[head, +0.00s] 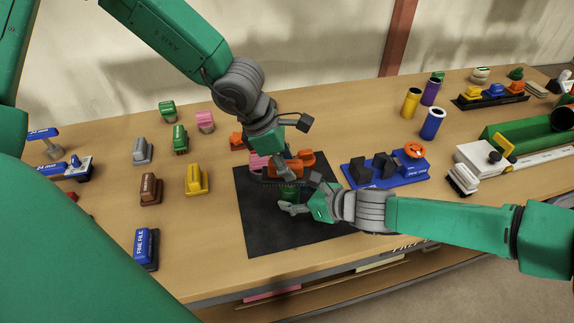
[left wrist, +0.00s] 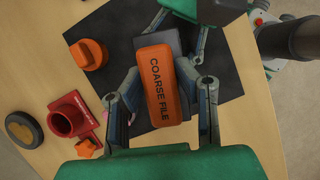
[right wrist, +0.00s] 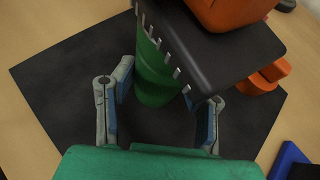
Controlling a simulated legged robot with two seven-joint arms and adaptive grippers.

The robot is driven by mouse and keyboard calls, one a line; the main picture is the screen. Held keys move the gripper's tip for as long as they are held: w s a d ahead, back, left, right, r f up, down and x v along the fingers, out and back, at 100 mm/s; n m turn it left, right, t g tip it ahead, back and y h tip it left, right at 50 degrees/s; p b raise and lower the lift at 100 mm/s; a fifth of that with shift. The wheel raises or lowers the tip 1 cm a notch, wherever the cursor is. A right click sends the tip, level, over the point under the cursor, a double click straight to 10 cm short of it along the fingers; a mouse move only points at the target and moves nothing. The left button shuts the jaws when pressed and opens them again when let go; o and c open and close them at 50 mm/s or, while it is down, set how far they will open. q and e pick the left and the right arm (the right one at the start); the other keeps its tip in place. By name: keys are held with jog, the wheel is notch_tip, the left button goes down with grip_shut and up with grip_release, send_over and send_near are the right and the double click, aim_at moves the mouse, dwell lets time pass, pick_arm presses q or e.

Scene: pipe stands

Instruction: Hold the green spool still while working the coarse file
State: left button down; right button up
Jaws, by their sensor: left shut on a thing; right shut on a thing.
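The coarse file (left wrist: 163,85) is an orange block with black lettering on a dark plate with teeth along its edge. My left gripper (left wrist: 160,95) is shut on its orange handle; the file also shows in the head view (head: 308,162). The green spool (right wrist: 155,72) stands upright on the black mat, under the file's plate, which hides its top. My right gripper (right wrist: 158,85) is shut on the spool, with a finger on either side. In the head view, the spool (head: 290,191) is mostly hidden. I cannot tell whether plate and spool touch.
The black mat (head: 265,225) lies on the wooden table. A blue fixture (head: 392,176) with dark blocks stands to its right. Several coloured handled blocks, including a yellow one (head: 197,180) and a blue one (head: 145,247), stand to the left. The mat's front is clear.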

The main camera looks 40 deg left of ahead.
pick_arm(q)
jog(key=shift+r, duration=2.9)
pick_arm(e)
jog(key=o, duration=1.4)
jog(key=shift+c, duration=0.2)
pick_arm(q)
jog(key=shift+d, duration=0.1)
pick_arm(e)
jog(key=v, duration=1.1)
jog(key=shift+w+d+r, duration=0.1)
jog(key=shift+d, duration=0.3)
pick_arm(q)
jog(key=shift+a, duration=0.2)
pick_arm(e)
jog(key=shift+a, duration=0.15)
